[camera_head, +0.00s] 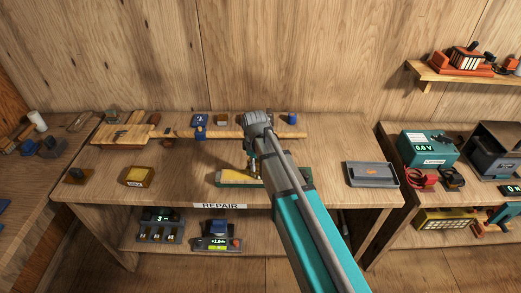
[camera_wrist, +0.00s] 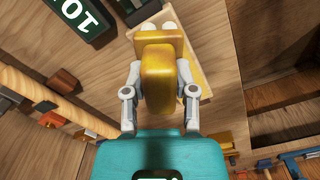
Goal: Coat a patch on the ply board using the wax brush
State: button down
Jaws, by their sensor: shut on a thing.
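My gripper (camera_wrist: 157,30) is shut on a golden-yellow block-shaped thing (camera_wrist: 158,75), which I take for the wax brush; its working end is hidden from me. Behind it in the wrist view is a pale wooden board (camera_wrist: 194,88), probably the ply board, partly covered by the held thing. In the head view my gripper (camera_head: 252,165) points down over a green-edged piece with a pale yellow top (camera_head: 232,181) at the bench's front middle. My arm hides part of it. I cannot tell whether the brush touches the board.
A yellow-topped block (camera_head: 138,177) stands left on the bench, and a grey tray (camera_head: 371,175) right. A long wooden rod (camera_head: 222,133) lies behind my gripper, with small items (camera_head: 200,121) beyond. A dark panel (camera_wrist: 85,18) with white marks shows in the wrist view.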

jog(key=shift+a, duration=0.85)
jog(key=shift+s+d, duration=0.1)
jog(key=shift+d, duration=1.55)
jog(key=shift+d+r+p, duration=0.4)
jog(key=shift+r+p, duration=0.25)
jog(key=shift+r, duration=0.05)
notch_tip(320, 180, up, 6)
jog(key=p, duration=0.6)
jog(key=shift+f, duration=0.15)
jog(key=shift+f+b, duration=2.85)
jog(key=shift+b, duration=0.15)
jog(key=shift+f+b, duration=1)
jog(key=shift+a, duration=0.15)
